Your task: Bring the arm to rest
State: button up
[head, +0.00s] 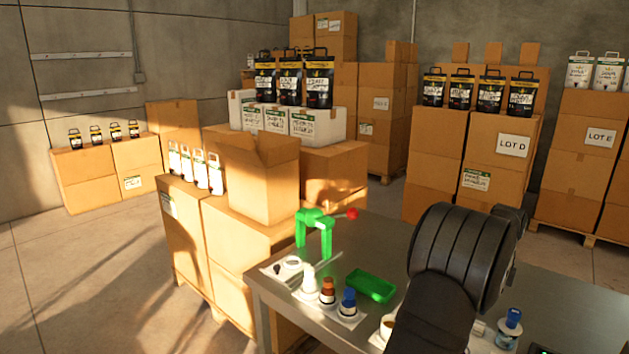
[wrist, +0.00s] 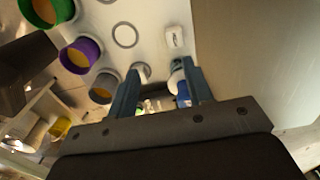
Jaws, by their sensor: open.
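My arm (head: 445,265), dark and ribbed, reaches over the right part of the metal table (head: 375,233) in the head view. My gripper's fingers are hidden there. In the wrist view my gripper (wrist: 160,68) shows two teal fingers spread apart. A small blue-capped item (wrist: 183,94) shows beside the right finger, and I see nothing clamped. I cannot tell how far it is from the fingers.
On the table are a green press (head: 318,232) with a red knob, a green tray (head: 370,285), small bottles (head: 327,290) and a blue-capped jar (head: 510,325). Stacked cartons (head: 240,235) stand left of it. In the wrist view, a purple-rimmed container (wrist: 80,55) is at upper left.

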jog(key=w+a+f, duration=0.2)
jog(key=w, duration=0.4)
notch_tip(320, 180, down, 8)
jog(key=shift+s+a+f, duration=0.1)
jog(key=shift+a+f, duration=0.05)
jog(key=shift+f, duration=0.1)
jog(key=o, duration=1.2)
jog(key=shift+c, duration=0.2)
jog(key=s+d+r, duration=0.4)
jog(key=s+r, duration=0.3)
jog(key=s, duration=0.2)
jog(key=s+d+r, duration=0.4)
jog(key=s+r, duration=0.3)
jog(key=s, duration=0.2)
jog(key=s+d+r, duration=0.4)
jog(key=s+r, duration=0.3)
jog(key=s, duration=0.2)
notch_tip(320, 180, down, 9)
jog(key=shift+f, duration=0.2)
jog(key=shift+w+d, duration=0.1)
